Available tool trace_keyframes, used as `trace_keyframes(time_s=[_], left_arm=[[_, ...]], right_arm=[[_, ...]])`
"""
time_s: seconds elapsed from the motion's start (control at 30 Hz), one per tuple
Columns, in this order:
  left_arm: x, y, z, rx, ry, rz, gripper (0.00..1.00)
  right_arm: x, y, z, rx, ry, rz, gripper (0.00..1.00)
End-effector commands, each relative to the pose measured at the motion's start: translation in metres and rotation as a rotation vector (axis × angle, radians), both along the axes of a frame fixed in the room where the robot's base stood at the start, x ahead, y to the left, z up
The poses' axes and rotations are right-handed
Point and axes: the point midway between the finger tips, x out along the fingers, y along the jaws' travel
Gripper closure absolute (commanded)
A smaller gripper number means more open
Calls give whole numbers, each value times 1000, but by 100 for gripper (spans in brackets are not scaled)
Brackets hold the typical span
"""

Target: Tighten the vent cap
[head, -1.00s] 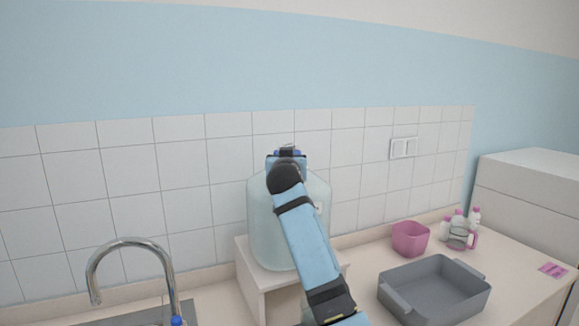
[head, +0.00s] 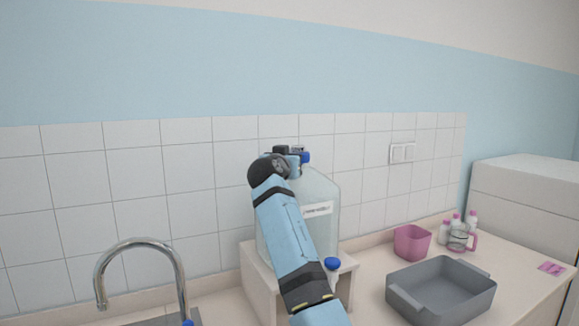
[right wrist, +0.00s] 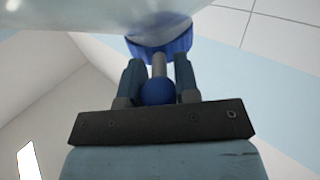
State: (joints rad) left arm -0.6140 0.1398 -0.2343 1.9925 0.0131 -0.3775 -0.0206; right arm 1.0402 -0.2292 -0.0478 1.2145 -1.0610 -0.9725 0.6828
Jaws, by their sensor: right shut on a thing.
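A large clear carboy (head: 322,190) with a white label stands upright on a small stand (head: 347,262) against the tiles. Its blue top cap (head: 304,157) shows at the neck, partly behind my right gripper, and also in the right wrist view (right wrist: 172,46). My right gripper (head: 288,151) is at the carboy's top. In the right wrist view its two fingers (right wrist: 157,72) are shut around the vent cap, a blue round knob (right wrist: 158,92) on a pale stem beside the larger cap. My forearm hides the carboy's left front. My left gripper is not in view.
A blue spigot knob (head: 332,264) sits low on the carboy's front. A tap (head: 140,243) stands at the left. A grey tray (head: 440,292), a pink bin (head: 412,243) and several bottles (head: 458,233) stand on the right counter.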

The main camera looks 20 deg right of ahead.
Motion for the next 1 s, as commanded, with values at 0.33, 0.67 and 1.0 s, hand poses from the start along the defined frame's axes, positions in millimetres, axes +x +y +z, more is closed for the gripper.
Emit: trace_keyframes(time_s=[0.33,0.67,1.0], left_arm=[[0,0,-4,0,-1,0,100],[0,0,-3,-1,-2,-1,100],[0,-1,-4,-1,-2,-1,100]], right_arm=[[1,0,3,-1,-4,-31,100],[1,0,3,-1,-4,-32,62],[1,0,1,0,-1,-32,46]])
